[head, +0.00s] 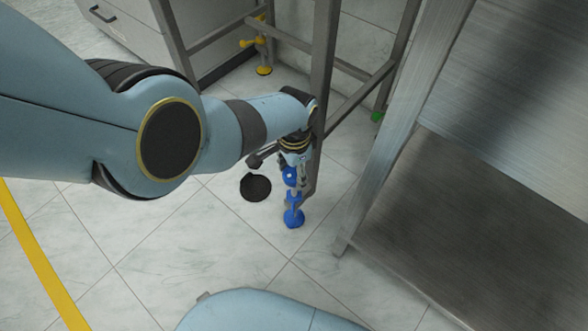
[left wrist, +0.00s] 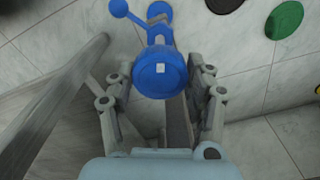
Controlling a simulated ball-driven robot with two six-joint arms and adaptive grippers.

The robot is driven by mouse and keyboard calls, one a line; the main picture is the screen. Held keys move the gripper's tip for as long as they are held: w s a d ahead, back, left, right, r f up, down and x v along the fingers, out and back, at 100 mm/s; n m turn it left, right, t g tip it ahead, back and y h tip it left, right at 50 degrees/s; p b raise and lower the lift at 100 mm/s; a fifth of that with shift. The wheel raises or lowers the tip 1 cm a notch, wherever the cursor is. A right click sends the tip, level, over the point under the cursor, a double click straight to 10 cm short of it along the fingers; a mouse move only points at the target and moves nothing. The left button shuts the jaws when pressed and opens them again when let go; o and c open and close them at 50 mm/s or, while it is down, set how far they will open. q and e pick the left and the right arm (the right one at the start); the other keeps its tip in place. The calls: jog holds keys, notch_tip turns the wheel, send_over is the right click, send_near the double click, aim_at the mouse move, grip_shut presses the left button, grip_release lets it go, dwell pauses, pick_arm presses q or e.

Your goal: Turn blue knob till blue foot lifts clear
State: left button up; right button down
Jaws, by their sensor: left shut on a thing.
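The blue knob (head: 290,176) is at the end of my left gripper (head: 294,170), low beside a grey frame leg. In the left wrist view the knob (left wrist: 160,80) is a round blue piece with a pale square at its centre. The gripper's fingers stand on both sides of it, shut on it. The blue foot (head: 293,217) is below the knob at the floor. I cannot tell whether it touches the floor. My right gripper is not in view.
A black disc (head: 256,187) lies on the tiles left of the foot. A yellow knob (head: 249,43) and yellow foot (head: 263,70) are on a farther leg. A green piece (head: 377,116) is at another leg. A metal cabinet (head: 470,190) stands at right.

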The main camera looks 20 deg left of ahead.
pick_arm(q)
jog(key=n, duration=0.4)
jog(key=shift+f+n, duration=0.1)
jog(key=shift+n, duration=0.2)
jog(key=n, duration=0.3)
jog(key=shift+n, duration=0.3)
jog(key=n, duration=0.4)
jog(key=shift+s+n, duration=0.1)
jog(key=shift+n, duration=0.2)
jog(key=n, duration=0.4)
jog(key=shift+n, duration=0.3)
jog(key=n, duration=0.3)
jog(key=shift+n, duration=0.3)
jog(key=n, duration=0.9)
jog(key=shift+n, duration=1.8)
